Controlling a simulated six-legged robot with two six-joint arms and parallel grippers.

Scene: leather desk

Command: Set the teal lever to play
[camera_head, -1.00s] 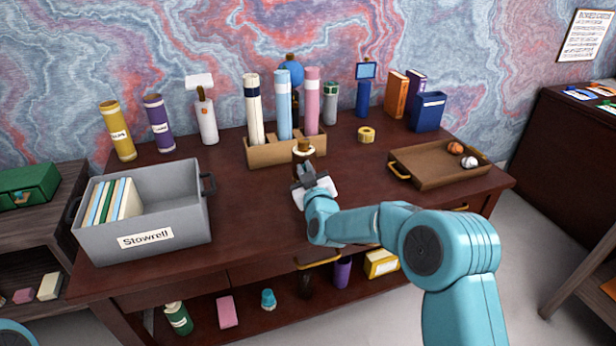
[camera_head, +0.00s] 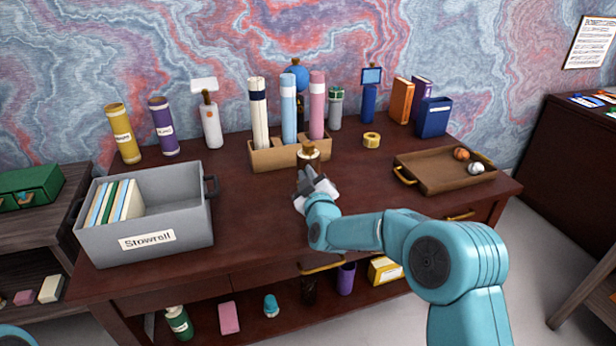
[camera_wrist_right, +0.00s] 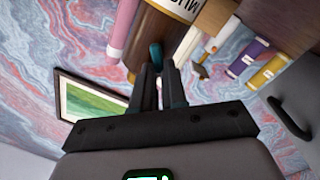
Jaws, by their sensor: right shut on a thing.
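A brown music device (camera_head: 308,155) with a gold top stands on the desk in front of the tube rack. In the right wrist view its dark wooden body (camera_wrist_right: 150,35) carries a white label reading "MUS…". The small teal lever (camera_wrist_right: 156,54) shows on its side, at my fingertips. My right gripper (camera_head: 306,176) is in front of the device; in the right wrist view its two black fingers (camera_wrist_right: 160,72) are close together, shut on the teal lever. The lever's markings and exact setting cannot be made out. My left gripper is out of view.
A wooden rack (camera_head: 262,158) with tall tubes stands just behind the device. A grey bin (camera_head: 185,222) of books is at left, a brown tray (camera_head: 425,180) with balls at right. A yellow tape roll (camera_head: 371,140) lies between. Desk space around my right gripper is clear.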

